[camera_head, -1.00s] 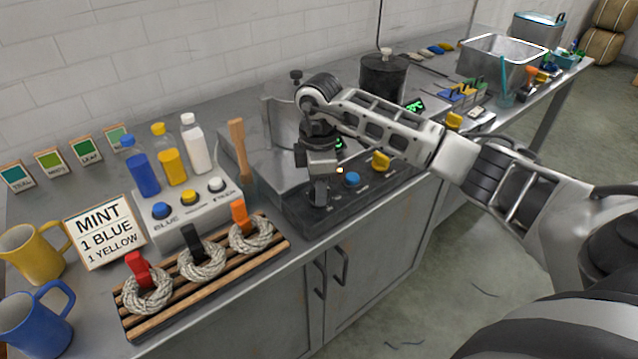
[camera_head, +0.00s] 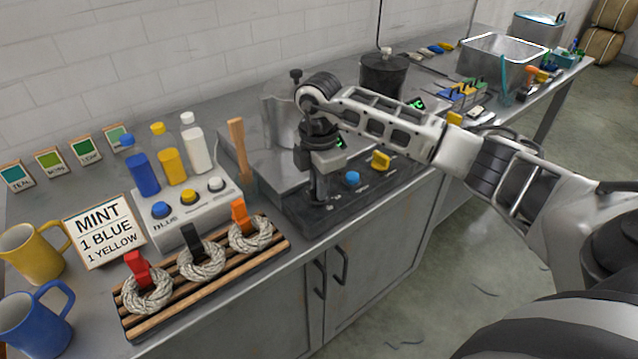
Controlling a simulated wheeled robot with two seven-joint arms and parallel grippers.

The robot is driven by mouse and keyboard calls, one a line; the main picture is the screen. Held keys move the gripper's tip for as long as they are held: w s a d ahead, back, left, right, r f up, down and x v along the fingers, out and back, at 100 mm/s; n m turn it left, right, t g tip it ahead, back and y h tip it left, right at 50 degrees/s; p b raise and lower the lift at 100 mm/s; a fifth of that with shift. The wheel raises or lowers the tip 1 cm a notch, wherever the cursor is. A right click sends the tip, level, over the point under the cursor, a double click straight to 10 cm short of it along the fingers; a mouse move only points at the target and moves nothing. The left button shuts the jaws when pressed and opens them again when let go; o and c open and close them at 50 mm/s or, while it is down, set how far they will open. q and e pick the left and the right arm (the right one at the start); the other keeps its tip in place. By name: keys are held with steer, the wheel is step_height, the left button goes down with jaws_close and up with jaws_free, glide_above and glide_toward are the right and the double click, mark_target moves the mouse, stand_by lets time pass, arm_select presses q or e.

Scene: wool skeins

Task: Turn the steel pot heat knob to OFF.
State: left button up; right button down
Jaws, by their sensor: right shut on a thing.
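The steel pot (camera_head: 283,125) stands behind my right arm on a hot plate unit with a dark front panel (camera_head: 350,205). My right gripper (camera_head: 318,198) points down at the left end of this panel. It is shut on the heat knob, which the fingers mostly hide, so its pointer and setting cannot be read. A blue button (camera_head: 352,178) and a yellow knob (camera_head: 380,160) sit to the right on the same panel. A green display shows partly behind the gripper. My left gripper is not in view.
A dispenser box (camera_head: 190,212) with bottles stands to the left, near a wooden rack (camera_head: 205,285) of rope skeins. A wooden stick (camera_head: 238,150) leans by the pot. A dark pot (camera_head: 383,78) stands further back. Mugs and a MINT sign (camera_head: 104,230) are at far left.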

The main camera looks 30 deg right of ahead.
steer(key=n, duration=0.3)
steer(key=shift+n, duration=0.3)
steer(key=n, duration=0.2)
steer(key=shift+n+b, duration=0.4)
steer(key=n, duration=0.3)
steer(key=shift+n+b, duration=0.3)
steer(key=shift+b, duration=0.1)
steer(key=n, duration=0.2)
steer(key=shift+n+b, duration=0.3)
steer(key=shift+n, duration=0.1)
steer(key=n, duration=0.2)
steer(key=shift+n+b, duration=0.3)
steer(key=shift+n, duration=1.1)
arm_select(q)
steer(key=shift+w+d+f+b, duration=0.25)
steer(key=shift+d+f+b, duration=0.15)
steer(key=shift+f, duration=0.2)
arm_select(e)
steer(key=shift+n, duration=0.9)
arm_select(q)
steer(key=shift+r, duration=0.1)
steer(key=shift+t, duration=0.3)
arm_select(e)
steer(key=shift+n, duration=0.3)
